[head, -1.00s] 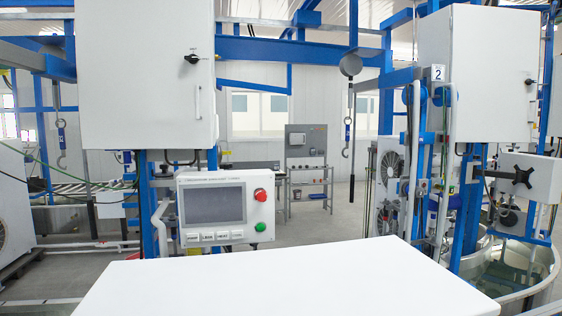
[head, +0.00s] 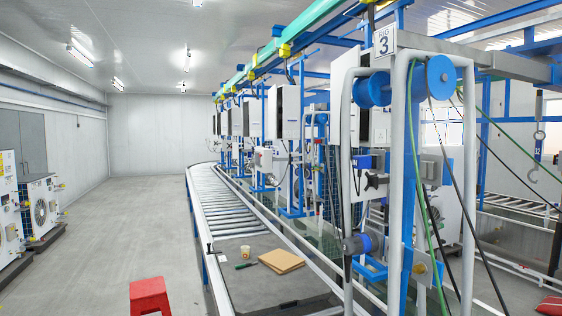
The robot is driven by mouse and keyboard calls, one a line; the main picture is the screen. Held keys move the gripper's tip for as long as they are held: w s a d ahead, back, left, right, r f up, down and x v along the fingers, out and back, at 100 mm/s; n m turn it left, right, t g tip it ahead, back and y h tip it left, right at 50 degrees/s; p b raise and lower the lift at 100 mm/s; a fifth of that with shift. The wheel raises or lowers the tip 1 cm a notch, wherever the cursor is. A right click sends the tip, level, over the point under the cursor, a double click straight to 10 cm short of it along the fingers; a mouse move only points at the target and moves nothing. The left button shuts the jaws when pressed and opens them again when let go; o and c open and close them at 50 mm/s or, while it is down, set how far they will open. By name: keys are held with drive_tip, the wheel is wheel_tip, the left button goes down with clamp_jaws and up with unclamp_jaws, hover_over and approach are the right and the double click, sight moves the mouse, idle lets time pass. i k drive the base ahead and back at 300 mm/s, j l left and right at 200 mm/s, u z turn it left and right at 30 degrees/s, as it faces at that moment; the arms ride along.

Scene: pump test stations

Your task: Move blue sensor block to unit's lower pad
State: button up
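My gripper is not in view, and neither is any part of my arm. I cannot make out a blue sensor block or a lower pad for certain. A blue-and-grey cylindrical fitting (head: 362,243) sits low on this station.
A roller conveyor (head: 222,205) runs away along the row of stations. Its near dark plate holds a brown cardboard piece (head: 281,262) and a small cup (head: 245,252). A red stool (head: 150,296) stands in front. Wide clear floor (head: 135,225) lies left of the conveyor, with outdoor units at the wall.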

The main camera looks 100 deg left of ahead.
sight(366, 162)
drive_tip(key=u, duration=3.05)
drive_tip(key=z, duration=2.4)
drive_tip(key=u, duration=2.4)
drive_tip(key=z, duration=0.3)
